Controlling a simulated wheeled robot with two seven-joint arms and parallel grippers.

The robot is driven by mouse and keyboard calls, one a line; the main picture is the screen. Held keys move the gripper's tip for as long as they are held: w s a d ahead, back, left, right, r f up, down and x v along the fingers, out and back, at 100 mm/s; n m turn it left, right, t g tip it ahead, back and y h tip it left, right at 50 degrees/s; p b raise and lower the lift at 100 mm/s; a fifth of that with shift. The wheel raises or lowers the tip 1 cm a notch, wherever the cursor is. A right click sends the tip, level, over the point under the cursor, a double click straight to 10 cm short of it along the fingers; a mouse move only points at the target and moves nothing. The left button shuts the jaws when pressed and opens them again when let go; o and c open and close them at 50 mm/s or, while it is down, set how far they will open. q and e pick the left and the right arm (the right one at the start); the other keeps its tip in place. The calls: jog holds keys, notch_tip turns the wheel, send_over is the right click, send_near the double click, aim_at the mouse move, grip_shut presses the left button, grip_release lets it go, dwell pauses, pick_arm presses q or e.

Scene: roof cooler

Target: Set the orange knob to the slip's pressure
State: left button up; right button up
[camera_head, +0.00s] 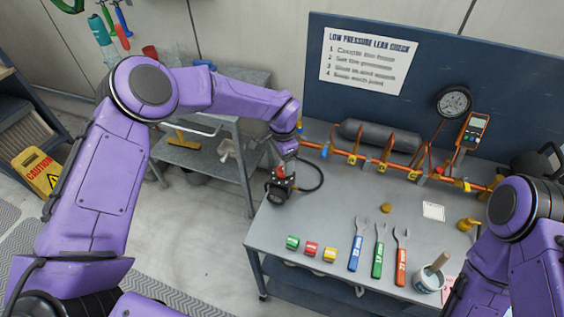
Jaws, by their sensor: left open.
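My left gripper (283,168) is at the left end of the workbench, pointing down over a small dark and red device (279,187) with a black hose. The gripper is open, but its fingers are small and partly merge with the device, so I cannot tell whether they touch it. No orange knob shows clearly on the device.
Orange piping (375,161) with yellow valves, a grey cylinder (379,135), a round gauge (453,102) and a handheld meter (472,131) line the bench's back. The middle is mostly clear.

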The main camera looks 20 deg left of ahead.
aim_at(282, 170)
pick_arm(q)
jog(key=shift+f+p, duration=0.4)
jog(key=shift+f, duration=1.35)
jog(key=c, duration=1.1)
jog(key=shift+o, duration=0.2)
pick_arm(e)
jog(key=shift+r, duration=0.65)
